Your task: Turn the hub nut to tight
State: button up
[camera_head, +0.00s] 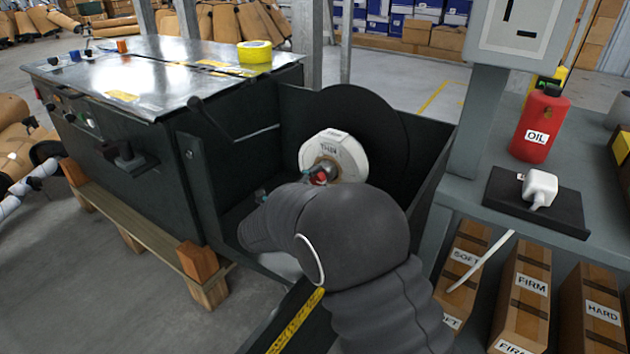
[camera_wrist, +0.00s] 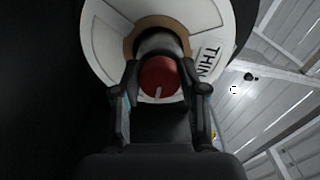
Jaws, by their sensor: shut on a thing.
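The hub nut (camera_wrist: 160,78) is a red cap with a pale line on its face, pointing down in the wrist view. It sits at the middle of a white wheel marked "THIN" (camera_wrist: 206,28). My gripper (camera_wrist: 160,82) is shut on the nut, one finger on each side. In the head view the white wheel (camera_head: 345,155) stands upright in front of a large dark disc (camera_head: 362,106). There the nut (camera_head: 320,177) shows only as a small red patch, and my grey arm hides much of the area below it. I cannot tell how tight the nut is.
The wheel sits in a dark open-topped bay with side walls (camera_head: 432,185). A dark machine cabinet (camera_head: 130,150) with a lever (camera_head: 210,115) stands left. At right, a grey bench (camera_head: 465,185) holds a red oil bottle (camera_head: 539,125) and a white piece on a black plate (camera_head: 537,203).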

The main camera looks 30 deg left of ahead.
dwell(0.5)
jog(key=o, duration=1.1)
jog(key=shift+o, duration=0.2)
jog(key=shift+s, duration=0.1)
jog(key=s+a, duration=0.1)
jog(key=s, duration=1)
jog(key=shift+s, duration=0.4)
jog(key=shift+a, duration=0.1)
